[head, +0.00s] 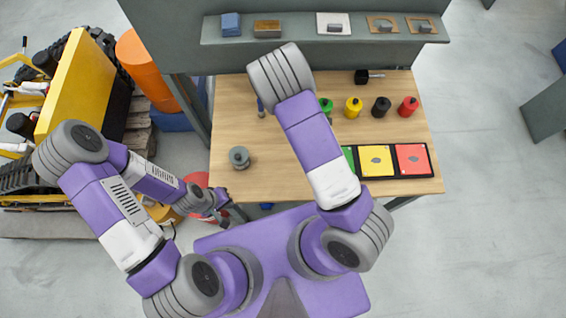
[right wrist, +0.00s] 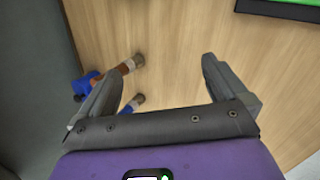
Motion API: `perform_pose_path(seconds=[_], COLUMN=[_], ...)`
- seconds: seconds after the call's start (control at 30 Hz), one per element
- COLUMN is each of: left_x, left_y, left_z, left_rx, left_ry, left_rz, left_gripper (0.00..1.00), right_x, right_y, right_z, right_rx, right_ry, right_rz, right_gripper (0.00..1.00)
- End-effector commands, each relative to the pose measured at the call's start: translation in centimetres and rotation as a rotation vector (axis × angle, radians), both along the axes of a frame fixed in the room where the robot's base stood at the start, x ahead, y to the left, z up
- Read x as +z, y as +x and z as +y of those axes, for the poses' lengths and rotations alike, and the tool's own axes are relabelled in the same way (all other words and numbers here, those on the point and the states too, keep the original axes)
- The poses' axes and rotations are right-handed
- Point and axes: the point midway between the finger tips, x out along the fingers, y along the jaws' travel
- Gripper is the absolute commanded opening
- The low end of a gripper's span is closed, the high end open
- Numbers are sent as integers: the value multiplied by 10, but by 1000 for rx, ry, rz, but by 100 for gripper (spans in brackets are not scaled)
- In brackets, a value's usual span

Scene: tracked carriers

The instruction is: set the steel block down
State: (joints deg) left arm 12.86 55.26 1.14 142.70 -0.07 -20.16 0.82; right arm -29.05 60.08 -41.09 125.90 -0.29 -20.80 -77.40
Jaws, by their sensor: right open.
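Small grey blocks sit on pads on the grey shelf in the head view: one (head: 334,27) on a white pad and two more, (head: 384,27) and (head: 423,28), on brown pads. I cannot tell which is the steel block. My right gripper (right wrist: 165,88) is open and empty over the wooden table in the right wrist view; in the head view its arm hides it. My left gripper (head: 220,211) is low by the table's front left edge, apart from these blocks. Its jaws are too small to judge.
On the table (head: 230,185) stand a grey round weight (head: 239,157), several coloured canisters (head: 354,107) and a black tray with green, yellow (head: 376,161) and red pads. Blue-and-brown tools (right wrist: 88,84) lie left of my right gripper. A yellow machine (head: 65,85) is at left.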

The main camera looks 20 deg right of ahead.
Motion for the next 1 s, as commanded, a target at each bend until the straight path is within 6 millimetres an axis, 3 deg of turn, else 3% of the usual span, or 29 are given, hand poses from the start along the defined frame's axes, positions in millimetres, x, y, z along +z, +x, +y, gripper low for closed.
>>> perform_pose_path(seconds=[0.03, 0.17, 0.3, 0.4, 0.53, 0.7, 1.0], left_x=[0, 0, 0, 0, 0, 0, 0], left_y=[0, 0, 0, 0, 0, 0, 0], left_z=[0, 0, 0, 0, 0, 0, 0], left_rx=[0, 0, 0, 0, 0, 0, 0], left_ry=[0, 0, 0, 0, 0, 0, 0], left_rz=[0, 0, 0, 0, 0, 0, 0], left_gripper=[0, 0, 0, 0, 0, 0, 0], right_x=[-21, -51, -62, -60, -52, -44, -43], right_y=[-28, -86, -133, -155, -173, -182, -183], right_z=[3, 28, 61, 82, 103, 118, 120], right_rx=[-158, -560, -964, -1208, -1455, -1631, -1660], right_ry=[111, 363, 570, 677, 769, 827, 835], right_rz=[46, 142, 242, 306, 374, 424, 431], right_gripper=[100, 100, 100, 100, 100, 100, 100])
